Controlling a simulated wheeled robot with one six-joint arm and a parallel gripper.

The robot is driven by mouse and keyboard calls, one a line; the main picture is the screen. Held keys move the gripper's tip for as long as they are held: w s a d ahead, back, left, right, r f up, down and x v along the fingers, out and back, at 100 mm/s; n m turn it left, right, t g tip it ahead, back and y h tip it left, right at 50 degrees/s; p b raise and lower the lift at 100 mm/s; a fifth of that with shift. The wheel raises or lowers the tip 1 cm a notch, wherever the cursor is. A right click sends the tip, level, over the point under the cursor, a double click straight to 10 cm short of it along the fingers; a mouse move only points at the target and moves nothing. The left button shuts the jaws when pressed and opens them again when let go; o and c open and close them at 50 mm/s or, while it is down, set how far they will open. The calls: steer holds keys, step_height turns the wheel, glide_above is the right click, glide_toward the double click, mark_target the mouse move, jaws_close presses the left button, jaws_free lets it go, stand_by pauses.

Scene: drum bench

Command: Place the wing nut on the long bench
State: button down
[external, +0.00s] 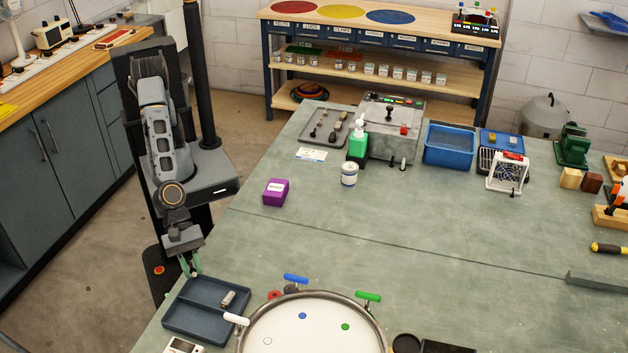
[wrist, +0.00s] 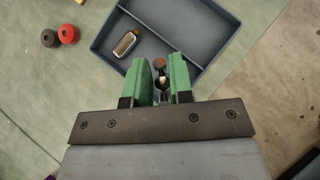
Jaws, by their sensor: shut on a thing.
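My gripper (external: 190,268) has green fingers and hangs over the back left edge of the dark blue two-part tray. In the wrist view my gripper (wrist: 160,61) is shut on a small metal part (wrist: 162,78) with a brown round end. The fingers cover much of it, and I cannot tell for certain that it is the wing nut. The tray (external: 178,320) lies on the grey-green bench (external: 400,225) at its near left corner. A rounded silver piece (external: 228,298) lies in its right part. No other wing nut can be made out.
A drum (external: 310,330) with coloured handles stands right of the tray. Red and black knobs (wrist: 68,34) lie between them. A purple box (external: 276,192) and white can (external: 349,174) stand further back. A wooden-topped counter (external: 60,88) runs along the left. The bench's middle is clear.

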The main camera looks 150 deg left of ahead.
mark_target(199, 293)
steer(key=shift+f+b, duration=3.15)
steer(key=shift+f, duration=0.05)
steer(key=shift+f+b, duration=0.35)
steer(key=shift+f, duration=0.05)
steer(key=c, duration=0.9)
jaws_free()
